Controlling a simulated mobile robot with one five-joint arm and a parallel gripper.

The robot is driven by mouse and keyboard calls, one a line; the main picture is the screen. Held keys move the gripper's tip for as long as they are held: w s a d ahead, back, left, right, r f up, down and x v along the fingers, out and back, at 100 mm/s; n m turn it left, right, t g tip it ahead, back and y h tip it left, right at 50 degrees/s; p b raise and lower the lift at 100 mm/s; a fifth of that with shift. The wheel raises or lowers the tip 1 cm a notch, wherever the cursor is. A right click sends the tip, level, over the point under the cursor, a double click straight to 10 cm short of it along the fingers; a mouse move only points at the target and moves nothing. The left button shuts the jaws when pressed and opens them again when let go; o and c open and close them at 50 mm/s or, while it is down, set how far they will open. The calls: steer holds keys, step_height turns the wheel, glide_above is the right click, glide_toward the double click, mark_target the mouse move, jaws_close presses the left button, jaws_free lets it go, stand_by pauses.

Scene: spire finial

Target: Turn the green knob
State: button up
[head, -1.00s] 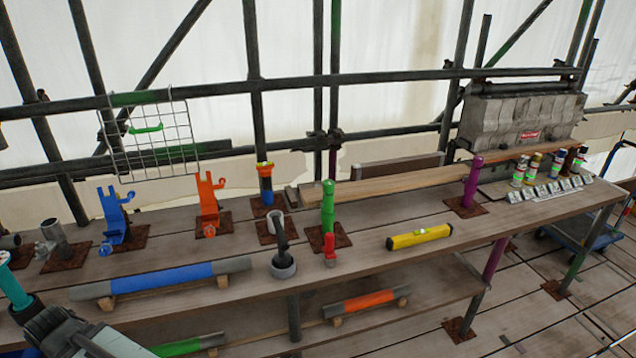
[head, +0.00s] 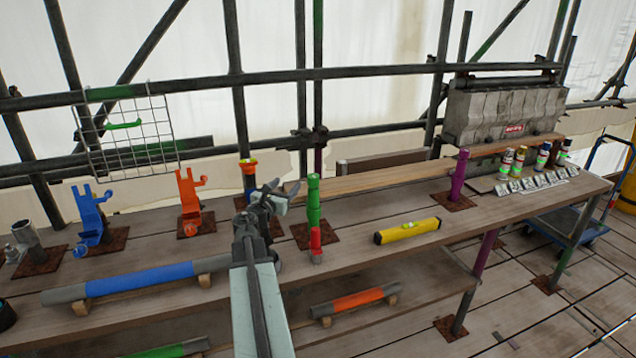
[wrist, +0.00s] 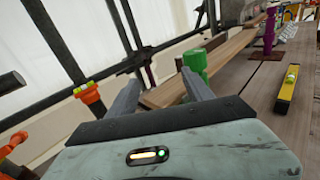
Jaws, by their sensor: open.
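A green upright post with a rounded top (head: 314,208), the only knob-like green piece on the bench, stands on a rusty plate. A red fitting (head: 316,242) sits low at its front. In the wrist view the green post (wrist: 195,64) shows just beyond the right finger. My gripper (head: 268,192) is just left of the post in the head view, at about the height of its upper part. Its jaws (wrist: 162,80) are open and nothing shows between them but the background and bench. I cannot tell the depth gap to the post.
Orange (head: 188,200) and blue (head: 92,213) brackets stand to the left. A yellow level (head: 407,230) lies right of the post, and a purple post (head: 460,178) stands farther right. A wire grid (head: 125,130) with a green handle hangs at the back. Scaffold bars run behind.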

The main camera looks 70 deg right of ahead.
mark_target(317, 175)
steer(key=shift+g, duration=0.7)
steer(key=s+d, duration=0.1)
steer(key=s, duration=0.1)
steer(key=s+d, duration=0.1)
steer(key=s, duration=0.1)
steer(key=s+d, duration=0.1)
steer(key=s, duration=0.1)
steer(key=shift+s, duration=0.25)
steer(key=d, duration=0.7)
steer(key=shift+s+d, duration=0.25)
steer(key=shift+d, duration=0.15)
jaws_close()
